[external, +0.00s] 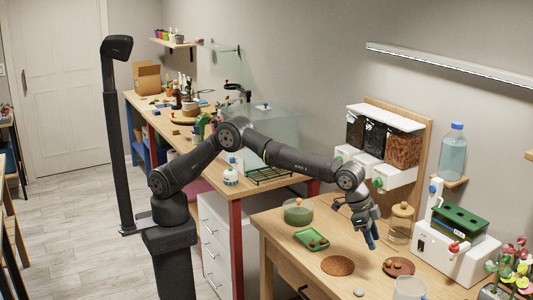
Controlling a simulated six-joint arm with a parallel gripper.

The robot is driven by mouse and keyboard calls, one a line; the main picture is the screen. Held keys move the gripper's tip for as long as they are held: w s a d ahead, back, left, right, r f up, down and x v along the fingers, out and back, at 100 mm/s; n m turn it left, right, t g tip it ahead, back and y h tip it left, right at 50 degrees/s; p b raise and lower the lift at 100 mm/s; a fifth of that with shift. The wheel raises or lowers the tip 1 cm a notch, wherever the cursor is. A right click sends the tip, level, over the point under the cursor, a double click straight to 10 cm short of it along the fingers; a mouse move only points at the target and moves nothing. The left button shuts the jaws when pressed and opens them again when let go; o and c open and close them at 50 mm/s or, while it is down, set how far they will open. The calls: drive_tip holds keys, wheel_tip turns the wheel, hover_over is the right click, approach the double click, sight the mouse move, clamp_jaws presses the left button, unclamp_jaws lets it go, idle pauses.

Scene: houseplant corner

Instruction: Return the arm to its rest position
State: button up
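My gripper (371,235) hangs above the near wooden table (283,237), pointing down, at the end of my outstretched arm.
A brown round mat (338,265), a brown saucer (398,267) with small balls and a clear glass (409,288) are near the gripper. A green bowl (298,212) stands left. Dispensers (370,147) and a white machine (455,250) stand behind and right.

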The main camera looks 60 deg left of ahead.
drive_tip(key=s+a+n+y, duration=0.1)
drive_tip(key=s+a+n, duration=0.2)
drive_tip(key=a, duration=0.5)
drive_tip(key=s+a+f+n+t+y, duration=0.1)
drive_tip(key=s+a+n, duration=0.3)
drive_tip(key=a, duration=0.5)
drive_tip(key=s+a+f+n+y, duration=0.1)
drive_tip(key=s+a+n, duration=0.2)
drive_tip(key=a, duration=0.6)
drive_tip(key=shift+s+a+f+n+t, duration=0.2)
drive_tip(key=shift+n+t, duration=0.1)
drive_tip(key=shift+t, duration=0.1)
drive_tip(key=shift+w+d, duration=0.1)
drive_tip(key=w+d+r+m+h, duration=0.1)
drive_tip(key=w+d+m, duration=0.2)
drive_tip(key=d, duration=0.6)
drive_tip(key=w+d+r+m, duration=0.1)
drive_tip(key=w+d+m, duration=0.2)
drive_tip(key=d, duration=0.6)
drive_tip(key=shift+w+g+h, duration=0.3)
drive_tip(key=shift+w+h, duration=0.1)
drive_tip(key=shift+w, duration=0.2)
drive_tip(key=shift+a, duration=0.1)
